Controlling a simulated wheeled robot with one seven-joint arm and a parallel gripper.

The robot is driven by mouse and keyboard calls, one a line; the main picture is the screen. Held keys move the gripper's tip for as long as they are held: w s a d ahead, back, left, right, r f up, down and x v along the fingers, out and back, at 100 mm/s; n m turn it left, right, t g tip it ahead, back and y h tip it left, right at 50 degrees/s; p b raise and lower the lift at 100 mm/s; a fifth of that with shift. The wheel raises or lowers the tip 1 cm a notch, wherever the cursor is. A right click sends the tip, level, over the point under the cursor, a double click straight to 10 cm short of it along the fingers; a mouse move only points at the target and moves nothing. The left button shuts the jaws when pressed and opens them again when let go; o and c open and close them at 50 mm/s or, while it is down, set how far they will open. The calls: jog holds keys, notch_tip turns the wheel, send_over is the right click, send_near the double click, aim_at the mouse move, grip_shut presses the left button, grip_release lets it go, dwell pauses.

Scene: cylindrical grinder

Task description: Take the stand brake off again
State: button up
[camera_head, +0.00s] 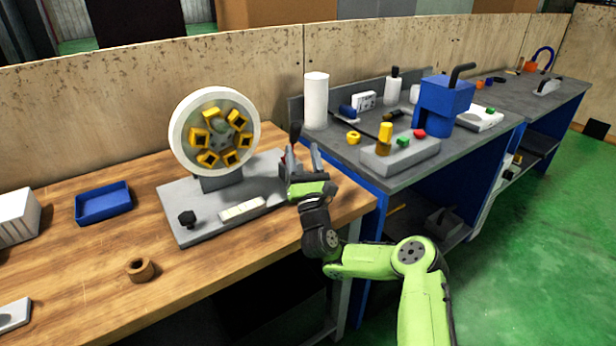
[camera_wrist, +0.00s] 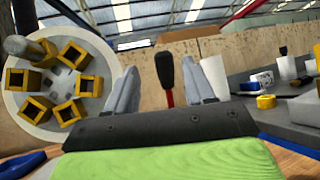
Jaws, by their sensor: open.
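The stand (camera_head: 215,191) is a grey base plate on the wooden bench. It carries an upright white ring wheel (camera_head: 177,140) with several yellow square blocks; the wheel also shows at the left of the wrist view (camera_wrist: 22,100). A brake lever (camera_head: 295,133) with a black knob and a red lower part rises at the stand's right end. In the wrist view, the lever (camera_wrist: 165,72) stands upright between the fingers of my gripper (camera_wrist: 166,88). My gripper (camera_head: 302,162) is open around the lever's line. Whether a finger touches it, I cannot tell.
A blue tray (camera_head: 104,203) and a brown ring (camera_head: 140,269) lie on the wooden bench. A grey-topped bench (camera_head: 345,151) at the right holds a white cylinder (camera_head: 316,101) and a blue machine (camera_head: 446,95). Green floor is free at the right.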

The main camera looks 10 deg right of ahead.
jog(key=s, duration=0.6)
jog(key=shift+s, duration=0.15)
